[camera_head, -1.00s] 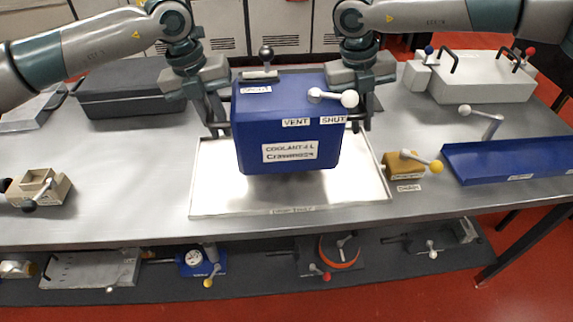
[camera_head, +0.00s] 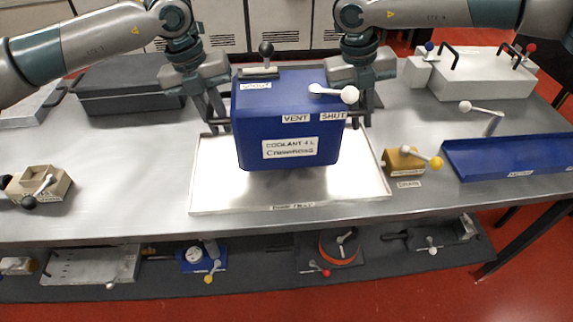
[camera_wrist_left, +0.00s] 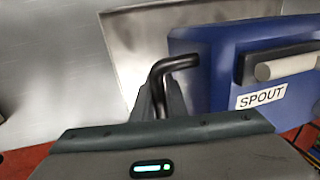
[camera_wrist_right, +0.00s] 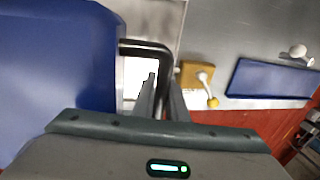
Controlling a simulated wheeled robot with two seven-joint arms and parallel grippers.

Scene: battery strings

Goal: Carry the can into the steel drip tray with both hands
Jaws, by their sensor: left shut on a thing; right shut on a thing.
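The blue coolant can (camera_head: 290,130) is upright between my grippers, with labels reading VENT, SHUT and COOLANT on it. It hangs over the steel drip tray (camera_head: 212,195); I cannot tell how high its hidden underside is. My left gripper (camera_head: 218,122) is shut on the black side handle (camera_wrist_left: 172,66) at the can's left. My right gripper (camera_head: 368,118) is shut on the other black handle (camera_wrist_right: 145,46) at its right. The spout lever (camera_head: 266,52) stands up on top. The white-knobbed vent lever (camera_head: 334,94) points right.
A yellow valve block (camera_head: 402,160) sits close to the tray's right edge. A blue trough (camera_head: 510,157) is farther right, and a beige block (camera_head: 40,182) is at far left. A dark case (camera_head: 130,88) and white box (camera_head: 478,76) stand behind. Bench left of the tray is clear.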

